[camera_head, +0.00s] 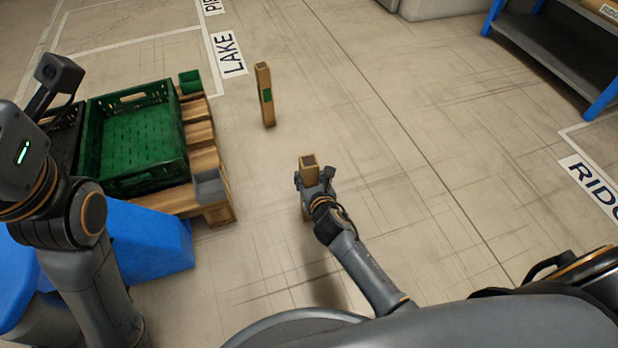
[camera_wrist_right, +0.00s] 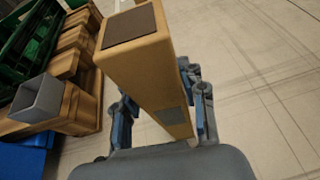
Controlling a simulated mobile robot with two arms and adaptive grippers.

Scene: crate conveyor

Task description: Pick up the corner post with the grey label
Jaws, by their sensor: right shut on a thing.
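A tan upright corner post (camera_head: 308,163) stands in the middle of the head view, with my right gripper (camera_head: 315,183) shut around its upper part. In the right wrist view the post (camera_wrist_right: 140,65) fills the middle, with a dark top and a grey label (camera_wrist_right: 174,115) low on its face. The fingers of my right gripper (camera_wrist_right: 160,112) are on both sides of it. I cannot tell whether its foot touches the floor. A second post (camera_head: 263,85) with a green label stands on the floor farther back. My left arm shows at the left; its gripper is not in view.
A wooden pallet (camera_head: 203,135) at the left bears a green crate (camera_head: 180,125), with a grey corner socket (camera_head: 208,186) and a green one (camera_head: 190,81). A blue shelf (camera_head: 550,50) stands at the upper right. The floor right of the posts is clear.

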